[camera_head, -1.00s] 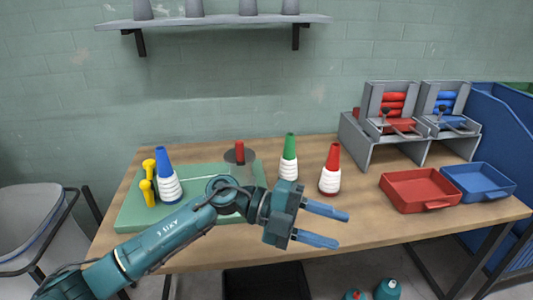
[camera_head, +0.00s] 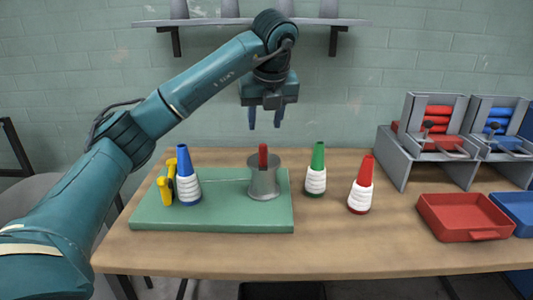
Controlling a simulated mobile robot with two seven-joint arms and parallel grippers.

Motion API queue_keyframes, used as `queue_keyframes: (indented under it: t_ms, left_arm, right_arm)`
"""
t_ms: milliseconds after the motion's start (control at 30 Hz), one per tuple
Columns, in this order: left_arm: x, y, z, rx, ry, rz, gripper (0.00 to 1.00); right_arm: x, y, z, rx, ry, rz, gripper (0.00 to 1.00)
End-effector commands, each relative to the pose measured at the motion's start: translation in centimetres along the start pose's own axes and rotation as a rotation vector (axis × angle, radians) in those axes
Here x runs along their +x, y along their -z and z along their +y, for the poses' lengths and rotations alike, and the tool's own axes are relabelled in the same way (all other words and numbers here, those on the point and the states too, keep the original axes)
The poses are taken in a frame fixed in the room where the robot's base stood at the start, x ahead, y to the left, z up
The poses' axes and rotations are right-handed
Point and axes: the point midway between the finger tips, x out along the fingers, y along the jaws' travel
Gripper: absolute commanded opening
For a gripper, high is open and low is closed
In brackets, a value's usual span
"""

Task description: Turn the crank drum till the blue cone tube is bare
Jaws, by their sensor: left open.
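The blue cone tube (camera_head: 183,160) stands upright at the left on a green base board (camera_head: 210,219), with white thread wound around its lower part. The grey crank drum (camera_head: 263,184) stands on the right part of the same board, with a red upright handle (camera_head: 263,156) on top. My left gripper (camera_head: 265,119) is open and empty, pointing down above the red handle and apart from it. My right gripper is not in view.
Yellow parts (camera_head: 167,182) stand left of the blue cone. A green cone (camera_head: 317,163) and a red cone (camera_head: 363,178) stand right of the board. A red tray (camera_head: 464,216), a blue tray (camera_head: 515,208) and grey racks (camera_head: 432,142) fill the right side.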

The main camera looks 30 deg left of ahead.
Motion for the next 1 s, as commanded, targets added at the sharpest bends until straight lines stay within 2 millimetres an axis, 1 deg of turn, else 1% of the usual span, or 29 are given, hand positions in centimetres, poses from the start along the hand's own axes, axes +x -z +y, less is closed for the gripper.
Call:
queue_keyframes:
  t_ms: [33,133,167,300,400,500,667,933,1000]
  left_arm:
    - [1.5,0.2,0.0,0.002,-0.002,0.005,0.41]
    - [3.7,0.3,0.0,0.002,-0.003,0.007,0.41]
    - [4.1,0.1,0.0,0.002,-0.003,0.005,0.41]
    - [6.9,0.1,0.0,0.003,-0.001,0.005,0.41]
    - [8.5,0.1,0.0,0.003,-0.001,0.004,0.41]
    - [9.6,0.1,-0.1,0.003,0.000,0.003,0.41]
    - [10.6,0.1,-0.1,0.004,0.002,0.002,0.41]
    - [10.7,0.1,-0.1,0.004,0.003,0.002,0.41]
    - [10.7,0.1,-0.1,0.004,0.003,0.002,0.36]
  right_arm:
    - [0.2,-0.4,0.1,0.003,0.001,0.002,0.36]
    - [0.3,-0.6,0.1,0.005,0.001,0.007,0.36]
    - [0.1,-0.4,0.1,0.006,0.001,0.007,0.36]
    - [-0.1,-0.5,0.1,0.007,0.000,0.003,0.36]
    - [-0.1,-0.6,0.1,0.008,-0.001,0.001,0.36]
    - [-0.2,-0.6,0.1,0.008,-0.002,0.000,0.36]
    - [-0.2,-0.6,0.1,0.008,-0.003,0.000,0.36]
    - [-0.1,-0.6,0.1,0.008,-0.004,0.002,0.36]
    - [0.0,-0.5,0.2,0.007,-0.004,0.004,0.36]
